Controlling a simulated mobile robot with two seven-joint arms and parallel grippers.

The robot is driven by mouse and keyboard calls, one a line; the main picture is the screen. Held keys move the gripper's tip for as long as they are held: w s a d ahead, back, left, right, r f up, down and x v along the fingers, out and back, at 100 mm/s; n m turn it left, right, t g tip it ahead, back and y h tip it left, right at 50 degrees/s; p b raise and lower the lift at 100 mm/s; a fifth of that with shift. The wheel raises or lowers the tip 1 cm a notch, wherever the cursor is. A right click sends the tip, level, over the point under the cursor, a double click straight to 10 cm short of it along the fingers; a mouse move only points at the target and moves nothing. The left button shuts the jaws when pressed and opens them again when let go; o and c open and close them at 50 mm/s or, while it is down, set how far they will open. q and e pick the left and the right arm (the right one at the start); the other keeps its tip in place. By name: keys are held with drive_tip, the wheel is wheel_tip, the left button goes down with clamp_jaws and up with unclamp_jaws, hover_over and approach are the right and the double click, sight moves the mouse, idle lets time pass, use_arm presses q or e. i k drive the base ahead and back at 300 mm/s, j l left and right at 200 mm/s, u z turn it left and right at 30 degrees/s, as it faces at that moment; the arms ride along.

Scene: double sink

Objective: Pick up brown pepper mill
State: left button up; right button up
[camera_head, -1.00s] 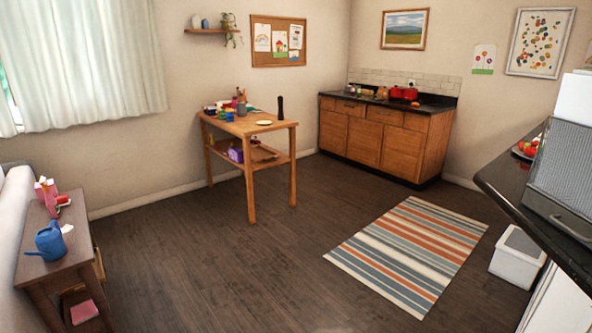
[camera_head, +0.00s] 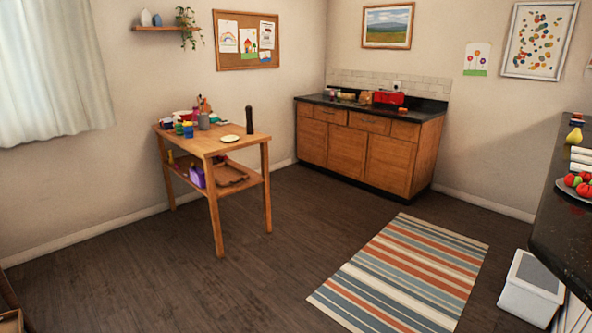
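A tall, dark, slim upright object (camera_head: 249,120), which looks like the pepper mill, stands on the wooden table (camera_head: 215,146) in the left middle of the head view. It is near the table's right back corner, beside a small pale plate (camera_head: 230,138). At this distance it looks almost black. Neither of my grippers shows in the head view.
Cups and jars (camera_head: 187,128) crowd the table's left end. A striped rug (camera_head: 405,275) lies on the floor at right. A white bin (camera_head: 531,290) and a dark counter (camera_head: 560,235) edge the right side. Open floor lies before the table.

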sight(250, 128)
drive_tip(key=i+z, duration=0.2)
drive_tip(key=i, duration=0.5)
drive_tip(key=i+j+z, duration=0.15)
drive_tip(key=i, duration=0.5)
drive_tip(key=i+z, duration=0.35)
drive_tip(key=i, duration=1.9)
drive_tip(key=u, duration=1.75)
drive_tip(key=i+l+z, duration=0.3)
drive_tip(key=i+z, duration=0.15)
drive_tip(key=i, duration=0.15)
drive_tip(key=i+l+z, duration=0.25)
drive_tip(key=i, duration=0.35)
drive_tip(key=i+z, duration=0.3)
drive_tip(key=i, duration=0.35)
